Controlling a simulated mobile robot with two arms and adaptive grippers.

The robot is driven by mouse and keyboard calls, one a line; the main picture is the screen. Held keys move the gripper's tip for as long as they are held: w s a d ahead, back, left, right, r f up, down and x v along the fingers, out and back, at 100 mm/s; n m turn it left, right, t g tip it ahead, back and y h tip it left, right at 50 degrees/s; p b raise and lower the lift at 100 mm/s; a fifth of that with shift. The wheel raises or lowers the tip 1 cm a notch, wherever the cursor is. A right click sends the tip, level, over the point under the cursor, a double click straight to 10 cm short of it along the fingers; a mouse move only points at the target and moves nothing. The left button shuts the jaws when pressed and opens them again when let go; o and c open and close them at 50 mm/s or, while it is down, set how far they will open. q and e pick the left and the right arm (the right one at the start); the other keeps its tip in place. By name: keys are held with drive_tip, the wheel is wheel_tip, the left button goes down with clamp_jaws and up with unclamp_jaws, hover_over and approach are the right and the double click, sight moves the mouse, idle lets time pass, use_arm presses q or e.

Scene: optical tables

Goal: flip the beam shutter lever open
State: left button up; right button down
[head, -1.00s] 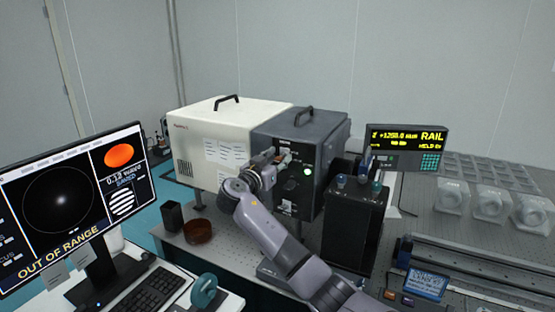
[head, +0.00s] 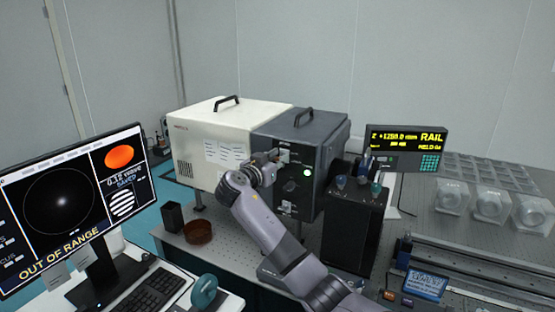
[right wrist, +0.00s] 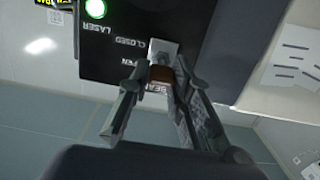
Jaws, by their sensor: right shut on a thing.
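The beam shutter lever (right wrist: 161,73) shows in the right wrist view as a small brown piece between my fingertips, by a pale metal plate on a dark panel. The panel's lettering appears upside down: "CLOSED" and "LASER" are readable, and "OPEN" and "BEAM" are partly covered by the lever and fingers. My right gripper (right wrist: 158,82) is shut on the lever. In the head view my right gripper (head: 272,160) is at the front of the dark laser box (head: 318,160), hiding most of the lever. My left gripper is not in view.
A lit green lamp (head: 307,172) is right of the gripper. A black box (head: 352,228) with several knobs on top stands close by on the right. A white housing (head: 205,165) adjoins on the left. A brown dish (head: 198,232) and monitor (head: 70,200) are at left.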

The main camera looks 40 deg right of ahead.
drive_tip(key=r+g+y+p, duration=0.1)
drive_tip(key=y+p, duration=0.1)
drive_tip(key=shift+w+r+y, duration=0.1)
drive_tip(key=shift+y, duration=0.2)
drive_tip(key=shift+d+r+g+y+p, duration=0.15)
drive_tip(key=shift+g+y+p, duration=0.1)
drive_tip(key=shift+y+p, duration=0.35)
drive_tip(key=shift+d+g+y+p, duration=0.15)
drive_tip(key=shift+g+y+p, duration=0.2)
drive_tip(key=shift+p, duration=0.45)
drive_tip(key=c, duration=1.4)
unclamp_jaws()
drive_tip(key=shift+c, duration=0.2)
